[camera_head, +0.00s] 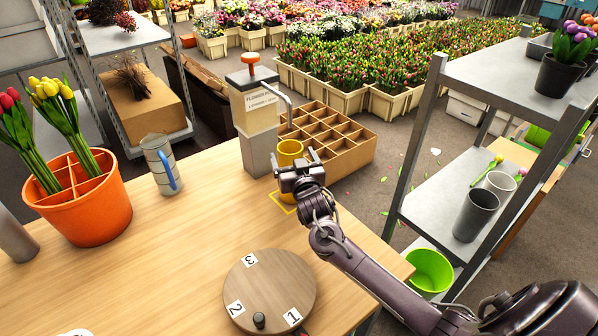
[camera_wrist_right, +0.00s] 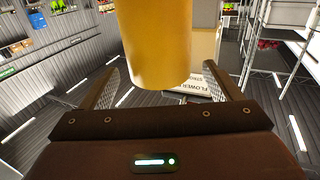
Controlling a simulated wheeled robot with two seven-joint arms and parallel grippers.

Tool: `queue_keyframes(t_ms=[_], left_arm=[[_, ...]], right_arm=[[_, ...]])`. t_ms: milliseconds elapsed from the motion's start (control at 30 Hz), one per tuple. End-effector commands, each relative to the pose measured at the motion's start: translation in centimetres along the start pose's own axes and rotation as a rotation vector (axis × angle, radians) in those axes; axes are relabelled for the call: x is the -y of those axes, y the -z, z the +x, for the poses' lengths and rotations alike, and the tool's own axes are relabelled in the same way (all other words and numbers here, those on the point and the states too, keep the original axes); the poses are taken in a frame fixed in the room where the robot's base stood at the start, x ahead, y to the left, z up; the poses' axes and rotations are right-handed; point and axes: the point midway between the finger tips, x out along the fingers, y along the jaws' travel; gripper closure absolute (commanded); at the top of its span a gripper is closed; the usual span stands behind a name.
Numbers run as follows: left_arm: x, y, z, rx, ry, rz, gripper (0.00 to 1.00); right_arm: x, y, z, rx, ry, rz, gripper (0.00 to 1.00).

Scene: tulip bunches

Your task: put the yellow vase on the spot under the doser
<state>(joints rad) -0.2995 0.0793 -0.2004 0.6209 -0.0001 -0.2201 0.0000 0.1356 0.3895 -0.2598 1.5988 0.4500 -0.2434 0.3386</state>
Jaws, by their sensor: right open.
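The yellow vase (camera_head: 290,151) is upright beneath the spout of the doser (camera_head: 258,120), a grey box with an orange knob. A yellow outline marks the spot (camera_head: 284,209) on the table; part of it shows beside my right gripper. My right gripper (camera_head: 302,168) is open at the near side of the vase and hides its lower part, so I cannot tell how it sits in the outline. In the right wrist view, the vase (camera_wrist_right: 155,45) is between the two spread fingers (camera_wrist_right: 163,88), with gaps on both sides. My left gripper is not in view.
A wooden turntable (camera_head: 270,290) numbered 1 to 3 is at the front. An orange pot (camera_head: 90,215) with tulips and a metal jug (camera_head: 160,165) stand to the left. A divided crate (camera_head: 345,155) is behind the vase; a metal shelf (camera_head: 440,210) stands right.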

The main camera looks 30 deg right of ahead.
Motion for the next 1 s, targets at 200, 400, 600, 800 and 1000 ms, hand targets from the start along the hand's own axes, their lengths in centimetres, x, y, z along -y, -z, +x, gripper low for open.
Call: queue_keyframes(t_ms=[200,400,600,800,1000], left_arm=[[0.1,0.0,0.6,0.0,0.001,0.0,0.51],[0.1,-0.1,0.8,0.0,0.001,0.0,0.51],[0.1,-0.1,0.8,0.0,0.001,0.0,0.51],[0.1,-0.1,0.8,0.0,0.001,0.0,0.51],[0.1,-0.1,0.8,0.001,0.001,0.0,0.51]], right_arm=[[0.0,-0.1,-4.4,0.001,0.0,0.001,0.16],[-0.1,0.0,-6.4,0.0,-0.001,0.0,0.16],[-0.1,0.1,-6.7,0.0,-0.002,0.0,0.16],[-0.1,0.1,-6.7,0.0,-0.001,0.0,0.16],[-0.1,0.1,-6.7,0.0,-0.001,0.0,0.16]])
